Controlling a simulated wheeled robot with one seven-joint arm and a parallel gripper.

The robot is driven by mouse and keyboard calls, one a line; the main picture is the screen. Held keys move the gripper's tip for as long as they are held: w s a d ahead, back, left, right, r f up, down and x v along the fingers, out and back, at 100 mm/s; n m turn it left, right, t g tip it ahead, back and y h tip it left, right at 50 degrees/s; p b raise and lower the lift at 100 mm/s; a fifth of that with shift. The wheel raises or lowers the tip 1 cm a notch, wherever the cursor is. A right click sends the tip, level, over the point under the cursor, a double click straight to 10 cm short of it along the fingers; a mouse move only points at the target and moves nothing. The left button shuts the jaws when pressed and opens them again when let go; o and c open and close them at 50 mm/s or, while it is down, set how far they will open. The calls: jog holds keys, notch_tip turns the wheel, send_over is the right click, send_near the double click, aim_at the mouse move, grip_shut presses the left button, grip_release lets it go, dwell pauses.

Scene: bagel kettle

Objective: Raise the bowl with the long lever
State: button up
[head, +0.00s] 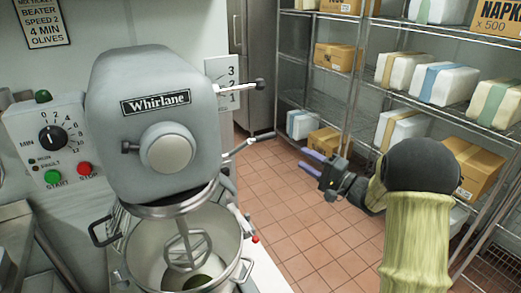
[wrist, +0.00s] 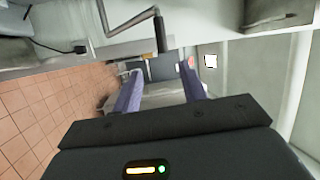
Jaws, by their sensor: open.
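The steel bowl (head: 146,244) sits low under the grey mixer head (head: 150,95), with the beater (head: 186,248) reaching into it and something dark at its bottom. A long bent lever (head: 250,146) sticks out from the mixer's right side, pointing right and slightly up. In the wrist view a bent metal lever (wrist: 130,23) with a dark grip hangs above the fingers. My gripper (head: 304,160) is open and empty, its purple fingers pointing left toward the lever, with a gap between. In the wrist view my gripper (wrist: 161,66) shows both fingers apart with nothing between them.
A short lever with a black knob (head: 259,84) stands by a number plate. A shorter rod with a red tip (head: 254,239) is beside the bowl. A control box (head: 50,139) is at left. Wire shelves (head: 400,90) with boxes stand behind my arm. The tiled floor (head: 290,215) between is clear.

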aim_at(268, 139)
jog(key=shift+s+a+f+g+y, duration=0.1)
jog(key=shift+s+g+y, duration=0.15)
jog(key=shift+g+y, duration=0.15)
jog(key=p+x, duration=0.2)
jog(key=x, duration=1.5)
jog(key=shift+w+a, duration=0.1)
jog(key=shift+w, duration=0.05)
grip_shut()
